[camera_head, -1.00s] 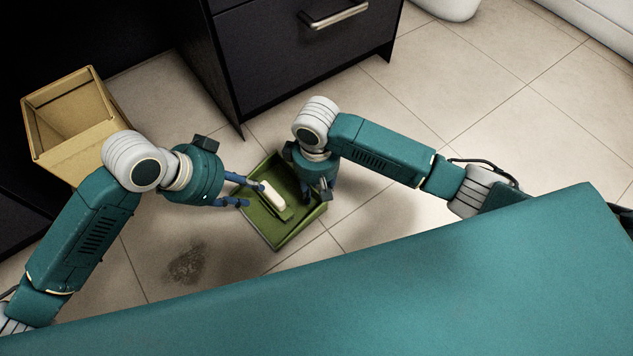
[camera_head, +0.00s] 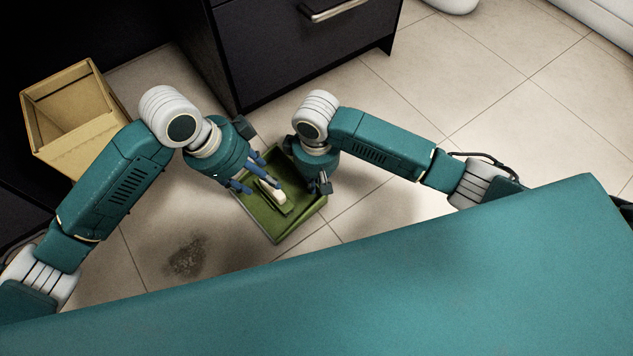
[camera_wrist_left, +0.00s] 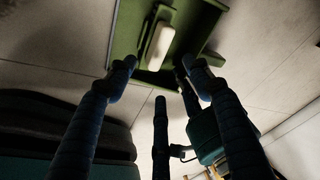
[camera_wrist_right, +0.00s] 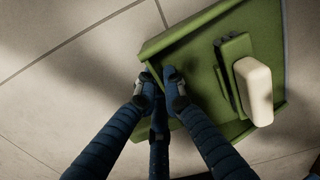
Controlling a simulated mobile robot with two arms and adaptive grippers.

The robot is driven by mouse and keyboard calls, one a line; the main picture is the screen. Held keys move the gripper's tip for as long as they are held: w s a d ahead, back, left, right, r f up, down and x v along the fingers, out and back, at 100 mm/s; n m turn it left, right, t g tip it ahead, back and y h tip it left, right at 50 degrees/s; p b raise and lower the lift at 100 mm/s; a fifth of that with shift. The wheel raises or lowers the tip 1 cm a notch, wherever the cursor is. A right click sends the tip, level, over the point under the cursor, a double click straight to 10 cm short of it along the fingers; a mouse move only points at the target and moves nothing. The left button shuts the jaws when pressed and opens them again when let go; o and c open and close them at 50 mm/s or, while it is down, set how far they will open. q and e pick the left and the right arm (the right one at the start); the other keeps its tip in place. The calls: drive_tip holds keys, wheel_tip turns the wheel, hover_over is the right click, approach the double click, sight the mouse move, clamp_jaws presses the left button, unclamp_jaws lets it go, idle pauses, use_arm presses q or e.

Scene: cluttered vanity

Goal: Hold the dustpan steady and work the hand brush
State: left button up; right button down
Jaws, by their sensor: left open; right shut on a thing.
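The green dustpan (camera_head: 281,232) lies on the tiled floor in the head view. The hand brush, with a cream handle (camera_head: 279,197) and a green base, rests inside it; the brush also shows in the right wrist view (camera_wrist_right: 256,92). My right gripper (camera_head: 324,187) is shut on the dustpan's edge; its fingers meet at the rim (camera_wrist_right: 160,88) in the right wrist view. My left gripper (camera_head: 262,181) is open over the dustpan, with its fingers close to the brush handle. In the left wrist view, the brush (camera_wrist_left: 159,46) lies just beyond the open fingers. Whether they touch it, I cannot tell.
A dark patch of dirt (camera_head: 186,257) lies on the floor left of the dustpan. An open tan box (camera_head: 72,150) stands at the left. A dark drawer cabinet (camera_head: 300,50) stands behind the arms.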

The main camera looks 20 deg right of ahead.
sight(268, 185)
use_arm(q)
drive_tip(key=m, duration=0.1)
drive_tip(key=d+r+m+y, duration=0.1)
drive_tip(key=m, duration=0.1)
drive_tip(key=w+m+y, duration=0.1)
drive_tip(key=m, duration=0.1)
drive_tip(key=shift+d+r, duration=0.2)
drive_tip(key=shift+d, duration=0.05)
drive_tip(key=f+m, duration=0.1)
drive_tip(key=f, duration=0.2)
drive_tip(key=f+m+y, duration=0.1)
drive_tip(key=f+m, duration=0.1)
drive_tip(key=f, duration=0.2)
drive_tip(key=f+m+y, duration=0.1)
drive_tip(key=f+m, duration=0.1)
drive_tip(key=f, duration=0.1)
drive_tip(key=shift+w+f+g, duration=0.2)
drive_tip(key=shift+w+g, duration=0.1)
drive_tip(key=shift+w, duration=0.05)
drive_tip(key=c, duration=1.2)
drive_tip(key=shift+r, duration=0.15)
